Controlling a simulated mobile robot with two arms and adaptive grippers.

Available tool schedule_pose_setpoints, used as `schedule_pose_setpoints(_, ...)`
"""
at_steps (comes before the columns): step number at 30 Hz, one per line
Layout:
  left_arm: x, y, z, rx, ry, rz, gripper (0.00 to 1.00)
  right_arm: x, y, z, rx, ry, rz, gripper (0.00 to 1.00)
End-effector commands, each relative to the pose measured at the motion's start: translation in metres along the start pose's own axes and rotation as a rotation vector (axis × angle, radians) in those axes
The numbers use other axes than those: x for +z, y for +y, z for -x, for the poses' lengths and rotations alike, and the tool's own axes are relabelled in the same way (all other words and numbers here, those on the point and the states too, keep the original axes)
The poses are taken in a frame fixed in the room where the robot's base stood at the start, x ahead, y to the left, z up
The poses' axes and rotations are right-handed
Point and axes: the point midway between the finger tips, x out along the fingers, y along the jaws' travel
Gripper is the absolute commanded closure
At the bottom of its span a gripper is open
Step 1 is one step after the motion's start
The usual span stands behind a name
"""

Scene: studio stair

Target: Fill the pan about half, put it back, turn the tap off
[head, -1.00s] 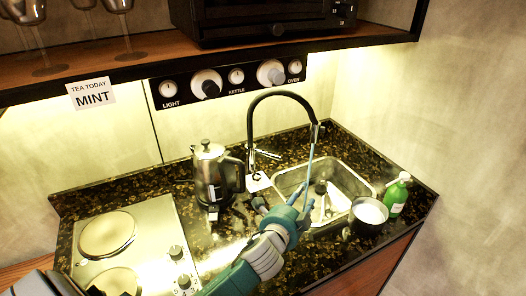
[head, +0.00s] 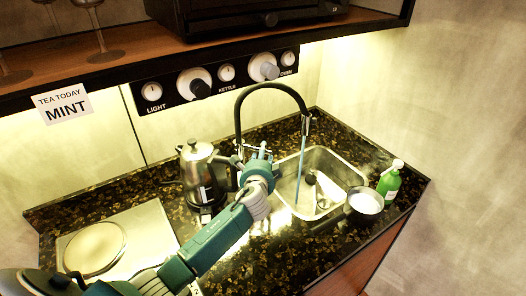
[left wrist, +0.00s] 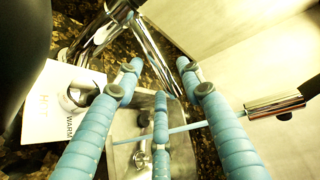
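The tap (head: 240,110) has a tall black hose spout, and a thin blue stream of water (head: 299,170) runs from it into the sink (head: 340,165). The pan (head: 350,214) stands on the counter at the sink's front right; its inside looks pale, and I cannot tell the level. My left gripper (head: 262,152) is at the tap's base, left of the sink. In the left wrist view its blue fingers (left wrist: 160,78) are apart, with the shiny tap lever (left wrist: 152,52) just beyond and between them; contact is unclear. My right gripper is out of view.
A steel kettle (head: 198,172) stands close left of my left gripper. A green bottle (head: 389,185) is right of the pan. A hob (head: 125,225) is at left. A card reading WARM (left wrist: 55,105) lies by the tap. Dark and pale items lie in the sink.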

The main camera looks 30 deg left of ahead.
Motion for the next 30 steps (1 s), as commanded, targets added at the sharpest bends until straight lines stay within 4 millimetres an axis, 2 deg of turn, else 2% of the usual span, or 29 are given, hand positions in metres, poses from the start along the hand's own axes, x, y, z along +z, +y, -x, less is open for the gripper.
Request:
schedule_pose_setpoints(3, -0.001, 0.000, -0.012, 0.001, 0.001, 0.002, 0.61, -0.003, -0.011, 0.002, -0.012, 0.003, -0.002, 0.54)
schedule_pose_setpoints(7, -0.001, 0.000, -0.019, 0.001, 0.002, 0.002, 0.61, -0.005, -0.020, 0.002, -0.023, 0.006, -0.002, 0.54)
schedule_pose_setpoints(16, -0.001, 0.001, -0.021, 0.000, 0.002, 0.002, 0.61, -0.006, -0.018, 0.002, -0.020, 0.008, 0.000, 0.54)
schedule_pose_setpoints(17, -0.001, 0.001, -0.021, 0.000, 0.002, 0.002, 0.63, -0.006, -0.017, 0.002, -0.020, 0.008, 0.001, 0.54)
schedule_pose_setpoints(22, -0.001, 0.000, -0.021, 0.000, 0.002, 0.002, 0.97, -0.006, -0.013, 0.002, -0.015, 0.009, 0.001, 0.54)
schedule_pose_setpoints(23, -0.001, 0.000, -0.021, 0.000, 0.002, 0.001, 1.00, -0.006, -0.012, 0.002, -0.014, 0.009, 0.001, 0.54)
schedule_pose_setpoints(30, -0.002, 0.002, -0.023, 0.000, -0.010, 0.005, 1.00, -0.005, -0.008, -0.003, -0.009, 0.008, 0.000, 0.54)
